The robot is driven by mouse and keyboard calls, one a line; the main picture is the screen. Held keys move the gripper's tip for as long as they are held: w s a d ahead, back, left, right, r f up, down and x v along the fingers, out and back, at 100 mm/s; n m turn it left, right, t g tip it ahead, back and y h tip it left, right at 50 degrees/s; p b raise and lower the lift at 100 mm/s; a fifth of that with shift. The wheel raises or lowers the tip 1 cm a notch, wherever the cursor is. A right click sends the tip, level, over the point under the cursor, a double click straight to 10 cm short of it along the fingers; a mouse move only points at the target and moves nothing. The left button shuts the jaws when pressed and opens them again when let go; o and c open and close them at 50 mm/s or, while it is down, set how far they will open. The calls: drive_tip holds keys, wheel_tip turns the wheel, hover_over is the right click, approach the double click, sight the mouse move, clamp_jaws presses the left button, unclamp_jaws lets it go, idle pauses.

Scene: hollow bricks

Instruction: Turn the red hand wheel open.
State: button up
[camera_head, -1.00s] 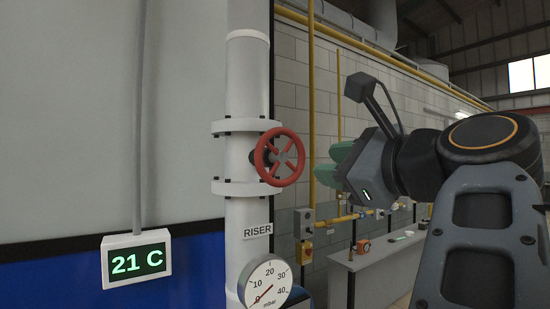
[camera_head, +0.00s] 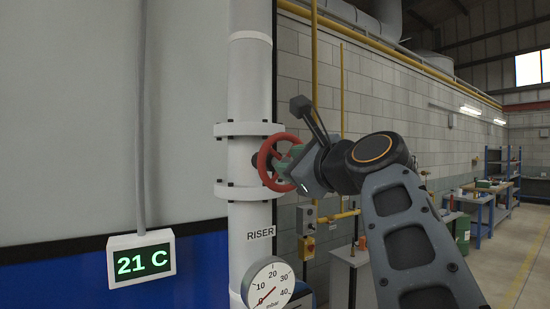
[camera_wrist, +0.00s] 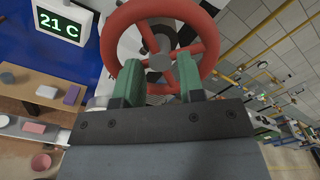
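The red hand wheel (camera_head: 264,164) is mounted on the white riser pipe, between two flanges. It fills the upper middle of the wrist view (camera_wrist: 117,38), with its grey hub and red spokes facing me. My gripper (camera_head: 286,166) is at the right side of the wheel in the head view and hides part of its rim. In the wrist view its two green fingers (camera_wrist: 160,76) stand apart, overlapping the near part of the wheel, with rim and a spoke showing around and between them. I cannot tell whether they touch it.
The white riser pipe (camera_head: 250,90) runs vertically, with a round pressure gauge (camera_head: 268,284) below the wheel. A 21 C display (camera_head: 141,259) is on the left. A grey switch box (camera_head: 306,219) and yellow pipes (camera_head: 314,80) are on the wall behind. Open floor lies at right.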

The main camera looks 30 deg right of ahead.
drive_tip(key=shift+w+a+p, duration=0.15)
drive_tip(key=shift+w+p, duration=0.15)
drive_tip(key=shift+w, duration=1.1)
drive_tip(key=c, duration=0.6)
drive_tip(key=shift+c, duration=0.2)
